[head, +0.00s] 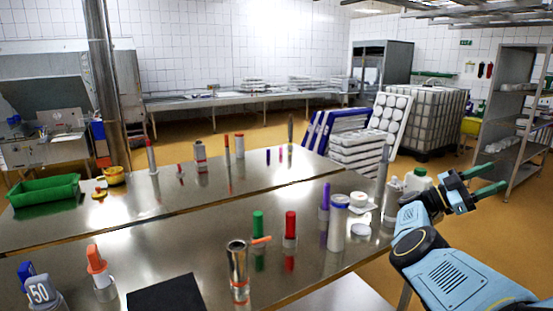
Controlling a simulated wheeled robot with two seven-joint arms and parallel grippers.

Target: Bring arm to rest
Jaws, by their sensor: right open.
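My right gripper (484,180) is at the right of the head view, at the end of my blue and black right arm. Its two green-tipped fingers are apart, with nothing between them. It is held in the air beyond the right edge of the steel table (180,240), close to a white bottle with a green cap (417,181). I cannot tell whether it touches the bottle. My left gripper is not in view.
On the table stand a steel cylinder (238,270), a green-topped piece (258,226), a red piece (291,226), a white bottle (338,225), an orange-topped bottle (98,267) and a green tray (45,190). A shelf rack (515,110) stands at right. Floor between is clear.

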